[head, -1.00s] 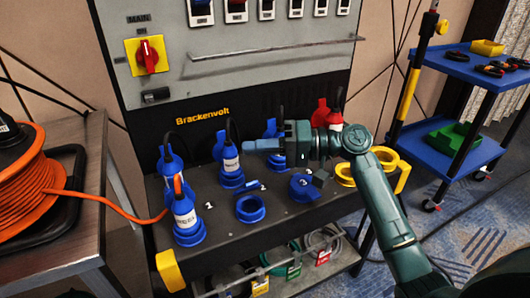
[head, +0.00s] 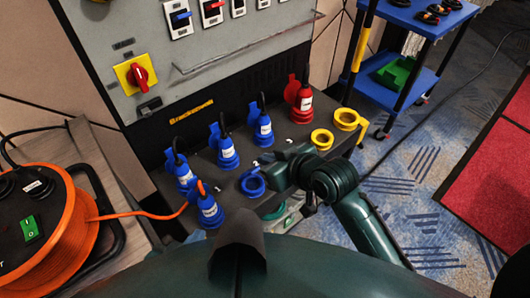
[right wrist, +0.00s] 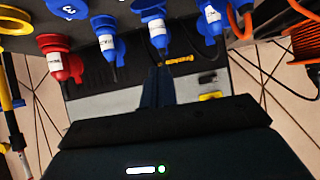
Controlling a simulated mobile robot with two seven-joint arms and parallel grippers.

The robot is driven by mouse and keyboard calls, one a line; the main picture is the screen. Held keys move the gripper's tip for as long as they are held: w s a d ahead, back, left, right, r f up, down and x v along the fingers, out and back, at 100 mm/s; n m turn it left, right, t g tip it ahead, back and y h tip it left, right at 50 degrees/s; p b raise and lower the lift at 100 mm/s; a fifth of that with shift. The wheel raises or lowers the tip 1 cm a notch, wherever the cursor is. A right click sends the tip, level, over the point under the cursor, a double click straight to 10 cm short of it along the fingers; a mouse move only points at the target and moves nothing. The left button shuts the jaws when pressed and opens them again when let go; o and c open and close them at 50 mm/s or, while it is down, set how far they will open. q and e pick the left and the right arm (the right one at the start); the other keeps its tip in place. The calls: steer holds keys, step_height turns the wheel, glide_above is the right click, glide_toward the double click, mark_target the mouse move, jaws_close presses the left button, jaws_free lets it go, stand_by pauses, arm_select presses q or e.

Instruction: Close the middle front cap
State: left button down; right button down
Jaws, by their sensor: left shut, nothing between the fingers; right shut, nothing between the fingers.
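The front row on the dark shelf (head: 228,186) has a blue plug with an orange cable (head: 208,210) at its left. To the right of it is the middle front socket, a blue ring (head: 253,184); its cap stands at the ring's back edge and looks open. A blue round cap marked 3 (right wrist: 68,8) shows at the top of the right wrist view. My right gripper (head: 264,159) is shut and empty, close behind and right of the blue ring, and hides part of the row. Its shut fingers show in the right wrist view (right wrist: 157,80). My left gripper is not in view.
Blue plugs (head: 228,155) and a red plug (head: 301,105) stand in the back row. Yellow rings (head: 322,138) are at the right end. An orange cable reel (head: 45,235) sits on a side table at the left. A blue cart (head: 404,82) stands behind right.

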mark_target(256, 171)
steer(key=b+x, duration=0.1)
steer(key=x, duration=0.9)
steer(key=shift+d, duration=0.1)
steer(key=shift+s+d+f, duration=0.65)
steer(key=shift+s+f, duration=0.05)
steer(key=shift+s, duration=0.15)
steer(key=shift+s+d+f, duration=0.35)
steer(key=shift+s+f, duration=0.05)
steer(key=shift+s, duration=0.1)
steer(key=shift+f, duration=0.1)
